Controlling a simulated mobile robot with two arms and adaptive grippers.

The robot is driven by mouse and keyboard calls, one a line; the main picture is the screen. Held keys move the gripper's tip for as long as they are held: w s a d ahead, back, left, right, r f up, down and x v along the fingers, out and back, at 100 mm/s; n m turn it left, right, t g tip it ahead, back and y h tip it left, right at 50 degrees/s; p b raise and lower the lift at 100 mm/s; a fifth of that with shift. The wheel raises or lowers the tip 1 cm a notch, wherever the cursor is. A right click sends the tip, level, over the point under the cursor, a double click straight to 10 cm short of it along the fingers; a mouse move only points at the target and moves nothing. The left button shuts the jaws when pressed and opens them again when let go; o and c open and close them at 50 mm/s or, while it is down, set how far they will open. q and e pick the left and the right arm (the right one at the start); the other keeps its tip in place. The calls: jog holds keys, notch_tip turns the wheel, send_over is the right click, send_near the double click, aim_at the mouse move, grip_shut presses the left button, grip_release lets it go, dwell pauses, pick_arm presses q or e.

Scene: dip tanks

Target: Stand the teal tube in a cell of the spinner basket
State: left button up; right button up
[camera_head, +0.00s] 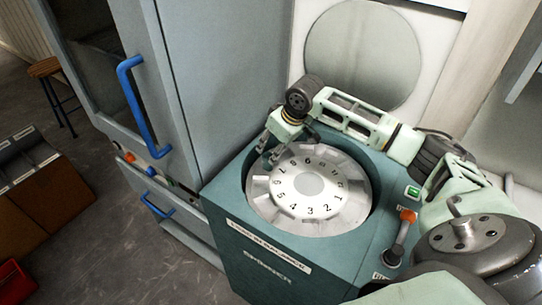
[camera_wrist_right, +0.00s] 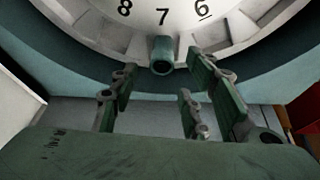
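The teal tube (camera_wrist_right: 161,58) shows in the right wrist view as a short cylinder with its dark open end toward the camera. It stands at the rim of the spinner basket (camera_head: 310,180), by the number 7, apparently in a cell; its lower part is hidden. My right gripper (camera_head: 273,153) is over the upper left rim of the basket in the head view. In the right wrist view its fingers (camera_wrist_right: 163,85) are spread apart, with the tube beyond and between their tips and no visible contact. The tube cannot be made out in the head view. My left gripper is not in view.
The basket sits sunk in the round well of a teal spinner cabinet (camera_head: 275,262). An orange-knobbed lever (camera_head: 401,236) and a green button (camera_head: 413,192) are on its right. A grey cabinet with a blue handle (camera_head: 140,105) stands close on the left. A round lid (camera_head: 362,55) stands behind.

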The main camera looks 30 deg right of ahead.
jog(key=v, duration=0.6)
jog(key=shift+s+r, duration=0.2)
jog(key=shift+r, duration=0.2)
